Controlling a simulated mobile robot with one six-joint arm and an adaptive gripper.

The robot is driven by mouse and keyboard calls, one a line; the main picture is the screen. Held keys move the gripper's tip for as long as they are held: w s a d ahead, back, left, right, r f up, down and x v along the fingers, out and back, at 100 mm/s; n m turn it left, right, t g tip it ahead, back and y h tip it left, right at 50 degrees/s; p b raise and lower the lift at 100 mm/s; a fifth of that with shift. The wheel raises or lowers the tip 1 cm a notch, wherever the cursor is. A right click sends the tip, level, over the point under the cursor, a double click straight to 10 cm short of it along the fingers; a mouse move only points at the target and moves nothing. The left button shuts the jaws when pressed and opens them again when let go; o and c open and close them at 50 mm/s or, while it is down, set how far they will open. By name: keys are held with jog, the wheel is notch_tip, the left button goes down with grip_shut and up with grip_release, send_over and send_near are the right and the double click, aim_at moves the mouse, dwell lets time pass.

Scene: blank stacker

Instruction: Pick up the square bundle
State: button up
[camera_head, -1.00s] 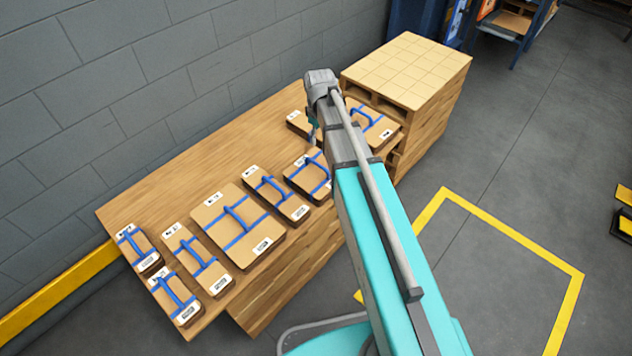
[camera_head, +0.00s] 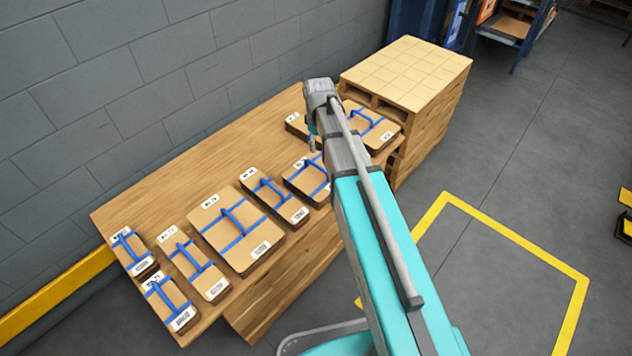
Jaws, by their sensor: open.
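Several tan cardboard bundles with blue straps and white labels lie in a row on a wooden table (camera_head: 150,200). Three look roughly square: a large one (camera_head: 217,237) left of the middle, a smaller one (camera_head: 296,182) close to my arm, and one (camera_head: 385,131) at the far right, partly behind my arm. I cannot tell which of them the task names. My gripper (camera_head: 312,143) is at the end of the arm, above the table's far right part, just beyond the smaller squarish bundle. It is open, small in view and partly hidden by the arm. No bundle is seen in it.
Narrower bundles lie at the left (camera_head: 132,252), (camera_head: 165,300), (camera_head: 205,280) and middle (camera_head: 283,207). Another (camera_head: 294,122) is partly hidden by my arm. A pallet stack (camera_head: 410,70) stands beyond the table. A grey wall runs along the left. Floor at right is open.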

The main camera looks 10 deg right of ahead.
aim_at(317, 165)
jog(key=shift+f+b, duration=2.6)
jog(key=shift+f, duration=0.3)
jog(key=f+b, duration=0.3)
jog(key=shift+w+a+f, duration=0.2)
jog(key=shift+w, duration=0.05)
jog(key=shift+f+b, duration=0.9)
jog(key=shift+b, duration=0.2)
grip_shut()
